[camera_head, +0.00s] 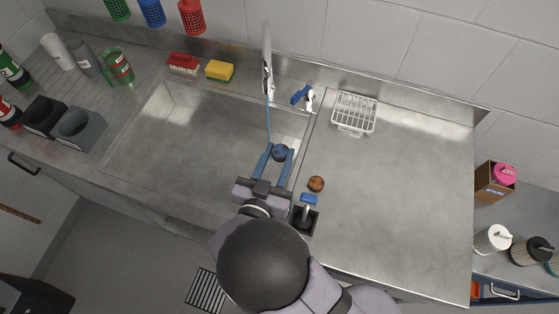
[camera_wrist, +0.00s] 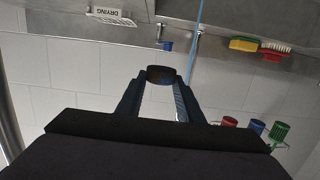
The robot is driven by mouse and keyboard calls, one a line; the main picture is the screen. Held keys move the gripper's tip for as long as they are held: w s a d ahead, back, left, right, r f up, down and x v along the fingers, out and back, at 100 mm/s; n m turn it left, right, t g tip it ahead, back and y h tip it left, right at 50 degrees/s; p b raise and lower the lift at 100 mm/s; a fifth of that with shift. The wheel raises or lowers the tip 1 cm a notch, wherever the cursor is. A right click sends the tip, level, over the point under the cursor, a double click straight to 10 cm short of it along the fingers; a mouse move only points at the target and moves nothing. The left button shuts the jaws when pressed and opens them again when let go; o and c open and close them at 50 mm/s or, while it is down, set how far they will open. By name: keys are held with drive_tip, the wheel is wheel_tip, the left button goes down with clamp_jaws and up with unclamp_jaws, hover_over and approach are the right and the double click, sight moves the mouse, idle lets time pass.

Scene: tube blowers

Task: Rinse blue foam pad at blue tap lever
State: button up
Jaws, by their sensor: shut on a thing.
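My gripper (camera_head: 279,150) is shut on the round blue foam pad (camera_head: 281,153) and holds it over the right part of the sink (camera_head: 165,165). In the wrist view the pad (camera_wrist: 160,76) looks dark between the fingertips. A thin blue water stream (camera_head: 268,118) falls from the tap spout (camera_head: 267,65). The stream also shows in the wrist view (camera_wrist: 197,42), passing beside the pad near one finger; I cannot tell whether it touches the pad. The blue tap lever (camera_head: 299,94) is on a white mount right of the spout.
A brown round pad (camera_head: 316,183) and a black holder (camera_head: 305,222) with a blue-topped tool stand right of my gripper. A yellow sponge (camera_head: 219,71) and red brush (camera_head: 184,63) lie behind the sink.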

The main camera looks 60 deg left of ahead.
drive_tip(key=w+a+f+b, duration=0.2)
drive_tip(key=a+b, duration=0.3)
drive_tip(key=a, duration=0.6)
drive_tip(key=shift+w+f, duration=0.2)
drive_tip(key=shift+w, duration=0.1)
drive_tip(key=shift+a, duration=0.1)
idle(0.4)
